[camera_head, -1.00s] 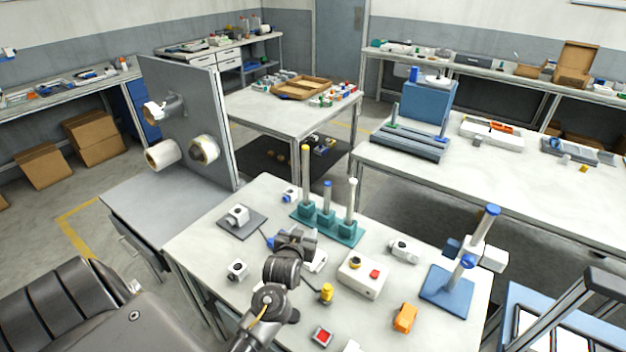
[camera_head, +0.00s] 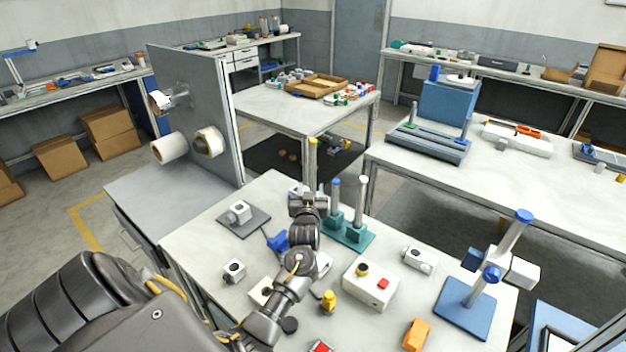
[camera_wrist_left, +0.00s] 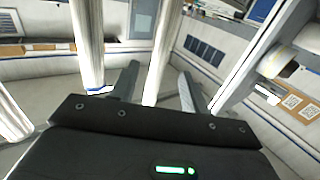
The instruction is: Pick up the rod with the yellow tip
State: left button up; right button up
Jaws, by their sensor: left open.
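The rod with the yellow tip (camera_head: 313,157) stands upright at the left end of a teal base (camera_head: 352,238). A blue-tipped rod (camera_head: 335,203) and a white-tipped rod (camera_head: 360,203) stand to its right. My left gripper (camera_head: 309,196) is at the yellow-tipped rod and hides its lower part. In the left wrist view the open fingers (camera_wrist_left: 157,72) have one rod (camera_wrist_left: 166,42) between them, apparently the yellow-tipped one; its tip is hidden there. The blue-ended rod (camera_wrist_left: 88,40) is outside the fingers. My right gripper is out of view.
On the same table are a grey plate with a white part (camera_head: 240,213), a white button box (camera_head: 370,286), a yellow part (camera_head: 328,301), an orange part (camera_head: 416,334) and a blue stand (camera_head: 466,308). A panel with reels (camera_head: 206,142) rises at the left.

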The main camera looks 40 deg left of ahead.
aim_at(313, 181)
pick_arm(q)
jog(key=shift+w+a, duration=0.3)
jog(key=shift+w, duration=0.1)
jog(key=shift+w+a+r, duration=0.1)
jog(key=shift+w+a, duration=0.1)
jog(key=shift+w, duration=0.05)
jog(key=shift+f+p+x, duration=0.15)
jog(key=shift+p+x, duration=0.3)
jog(key=shift+x, duration=0.7)
jog(key=shift+f+p+x, duration=0.1)
jog(key=shift+p+x, duration=0.35)
jog(key=shift+x, duration=0.7)
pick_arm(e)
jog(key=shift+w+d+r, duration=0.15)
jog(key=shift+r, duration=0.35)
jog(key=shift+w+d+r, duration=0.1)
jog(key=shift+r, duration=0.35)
pick_arm(q)
grip_shut()
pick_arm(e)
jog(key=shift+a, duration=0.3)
